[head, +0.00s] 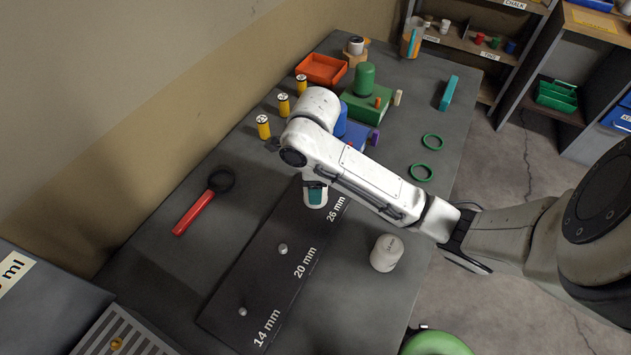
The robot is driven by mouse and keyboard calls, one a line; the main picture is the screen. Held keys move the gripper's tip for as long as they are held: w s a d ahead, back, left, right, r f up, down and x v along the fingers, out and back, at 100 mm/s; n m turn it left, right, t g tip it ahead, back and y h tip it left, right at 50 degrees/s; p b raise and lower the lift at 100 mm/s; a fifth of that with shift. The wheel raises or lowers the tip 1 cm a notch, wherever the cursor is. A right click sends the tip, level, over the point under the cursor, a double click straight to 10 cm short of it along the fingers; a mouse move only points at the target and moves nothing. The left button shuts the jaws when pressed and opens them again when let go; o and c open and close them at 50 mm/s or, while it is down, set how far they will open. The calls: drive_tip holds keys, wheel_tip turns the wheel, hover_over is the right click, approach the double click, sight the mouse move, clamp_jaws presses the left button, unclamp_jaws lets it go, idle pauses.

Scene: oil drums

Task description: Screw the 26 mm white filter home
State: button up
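A white filter (386,252) stands upright on the table, right of the dark board (243,285); faint marking shows near its top, too small to read. The board carries labels 14 mm, 20 mm and 26 mm. Pale studs show by 14 mm (242,312) and 20 mm (283,248). A white and teal piece (316,194) shows below my arm, beside the 26 mm label; I cannot tell whether it is a filter or part of my wrist. It covers the place where a 26 mm stud could be. My gripper's fingers cannot be made out behind the arm.
A red-handled ring tool (194,212) lies on the left. Several yellow cylinders (283,105), an orange tray (322,68) and a green block (368,105) stand at the back. Green rings (421,172) lie on the right. The table around the standing filter is clear.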

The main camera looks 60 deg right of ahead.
drive_tip(key=o, duration=1.3)
drive_tip(key=shift+o, duration=0.2)
drive_tip(key=n, duration=1.8)
drive_tip(key=shift+n, duration=0.4)
drive_tip(key=n+b, duration=0.1)
drive_tip(key=n, duration=0.5)
